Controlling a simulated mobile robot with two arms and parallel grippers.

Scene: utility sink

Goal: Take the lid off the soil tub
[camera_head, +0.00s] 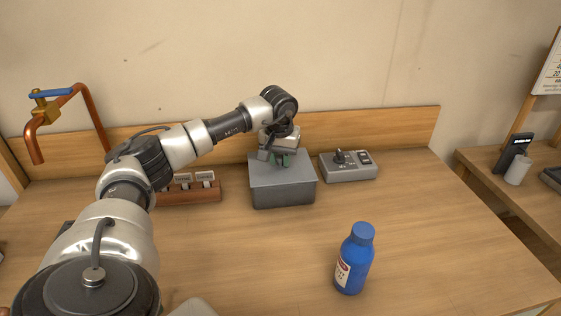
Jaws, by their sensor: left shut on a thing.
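The soil tub (283,194) is a grey box towards the back of the wooden worktop. The fingers partly hide the handle. I cannot see inside the tub. My right gripper is not in view.
A grey control box (348,167) with a knob stands close to the tub's right. A blue bottle (354,260) stands at the front. A wooden rack (197,190) with labelled tags is left of the tub. A copper tap (66,105) is at the far left. The right of the worktop is clear.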

